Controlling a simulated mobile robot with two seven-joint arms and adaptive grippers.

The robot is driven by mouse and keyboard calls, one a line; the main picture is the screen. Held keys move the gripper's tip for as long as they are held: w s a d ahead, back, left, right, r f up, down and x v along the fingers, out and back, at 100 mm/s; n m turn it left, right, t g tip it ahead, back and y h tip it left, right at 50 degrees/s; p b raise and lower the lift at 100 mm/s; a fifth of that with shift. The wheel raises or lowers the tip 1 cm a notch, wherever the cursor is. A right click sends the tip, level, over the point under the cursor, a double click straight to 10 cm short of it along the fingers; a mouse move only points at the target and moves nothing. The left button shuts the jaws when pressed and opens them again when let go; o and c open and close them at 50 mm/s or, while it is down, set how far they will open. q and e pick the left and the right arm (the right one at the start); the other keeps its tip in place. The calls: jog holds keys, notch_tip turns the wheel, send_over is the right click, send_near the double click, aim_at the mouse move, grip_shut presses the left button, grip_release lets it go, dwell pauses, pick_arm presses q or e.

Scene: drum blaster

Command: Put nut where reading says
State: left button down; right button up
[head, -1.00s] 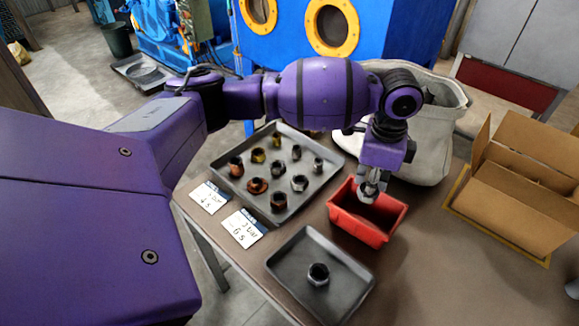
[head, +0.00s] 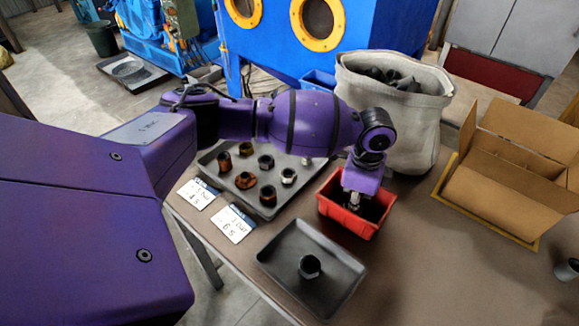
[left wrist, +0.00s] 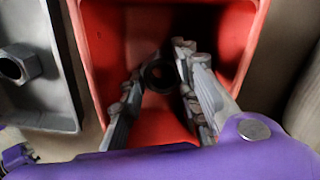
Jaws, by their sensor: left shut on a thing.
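My left gripper (head: 354,203) reaches down into the red bin (head: 345,219). In the left wrist view its two fingers (left wrist: 160,90) are on either side of a dark nut (left wrist: 160,73), shut on it inside the red bin (left wrist: 100,60). Another dark hex nut (head: 309,266) sits on the small grey tray (head: 285,250); it shows at the left edge of the wrist view (left wrist: 18,66). The large tray (head: 268,212) holds several nuts, some coppery, some dark or silvery. Two printed cards lie left of the trays: one (head: 198,194) shows a 4, the other (head: 232,223) a 6. My right gripper is not in view.
An open cardboard box (head: 505,190) stands at the right. A pale fabric sack (head: 415,125) with dark contents stands behind the red bin. A blue machine (head: 300,60) is at the back.

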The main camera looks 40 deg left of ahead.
pick_arm(q)
jog(key=shift+f, duration=0.25)
jog(key=c, duration=1.6)
grip_release()
notch_tip(320, 180, up, 13)
jog(key=shift+f+p, duration=0.1)
jog(key=shift+p, duration=0.4)
